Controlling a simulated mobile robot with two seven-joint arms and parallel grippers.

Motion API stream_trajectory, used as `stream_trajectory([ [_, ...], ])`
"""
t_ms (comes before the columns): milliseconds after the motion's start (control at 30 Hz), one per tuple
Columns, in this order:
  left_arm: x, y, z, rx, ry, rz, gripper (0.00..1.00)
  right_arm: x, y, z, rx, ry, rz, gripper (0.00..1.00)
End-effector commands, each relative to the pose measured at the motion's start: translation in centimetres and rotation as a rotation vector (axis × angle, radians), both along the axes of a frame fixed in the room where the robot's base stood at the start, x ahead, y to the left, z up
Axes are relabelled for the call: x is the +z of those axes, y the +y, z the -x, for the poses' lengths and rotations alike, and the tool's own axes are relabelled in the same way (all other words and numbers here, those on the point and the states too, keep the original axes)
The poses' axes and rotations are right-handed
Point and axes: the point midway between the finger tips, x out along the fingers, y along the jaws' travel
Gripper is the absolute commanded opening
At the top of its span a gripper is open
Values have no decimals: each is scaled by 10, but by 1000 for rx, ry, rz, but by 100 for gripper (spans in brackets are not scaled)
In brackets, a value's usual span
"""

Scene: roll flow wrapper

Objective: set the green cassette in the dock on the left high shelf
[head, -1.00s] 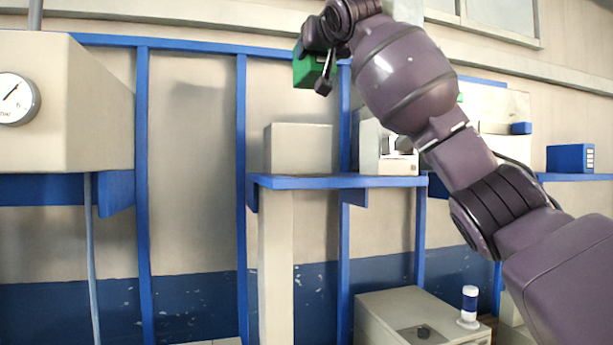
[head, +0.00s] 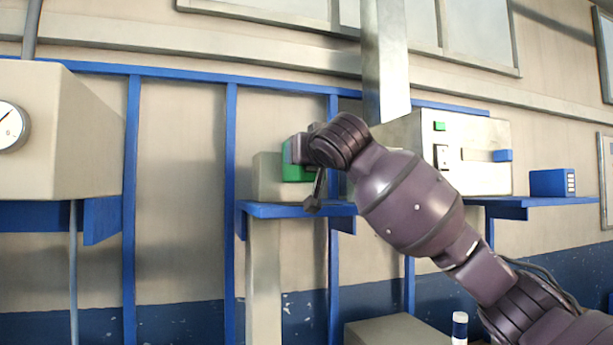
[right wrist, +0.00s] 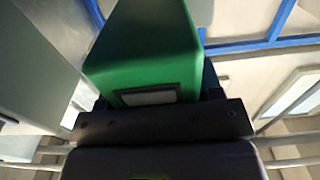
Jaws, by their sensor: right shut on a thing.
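The green cassette (head: 292,172) is held in my right gripper (head: 303,152), over the left high shelf (head: 290,210) and in front of a grey box on it. In the right wrist view the green cassette (right wrist: 150,50) fills the space between the dark fingers of my right gripper (right wrist: 155,92). A pale label panel shows on its near face. The head view does not show clearly whether the cassette touches the box or shelf. My right gripper and arm hide the shelf's right part, and I cannot make out the dock there. My left gripper is not in view.
The grey box (head: 265,180) stands at the shelf's left end. Right of my arm are a pale machine with a green button (head: 480,175) and a blue box (head: 552,183) on another shelf. A large pale housing with a gauge (head: 60,140) is at left.

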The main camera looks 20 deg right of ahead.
Motion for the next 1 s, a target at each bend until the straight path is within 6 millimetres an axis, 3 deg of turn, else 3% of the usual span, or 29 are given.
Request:
stream_trajectory([
  [367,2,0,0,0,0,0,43,-40,0,0,0,-2,2,26],
  [733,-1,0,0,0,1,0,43,-44,0,0,1,-2,-1,26],
  [767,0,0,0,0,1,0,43,-45,0,0,1,0,0,62],
  [900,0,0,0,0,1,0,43,-44,0,0,1,0,0,84],
  [1000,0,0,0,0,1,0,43,-44,0,0,1,0,0,85],
])
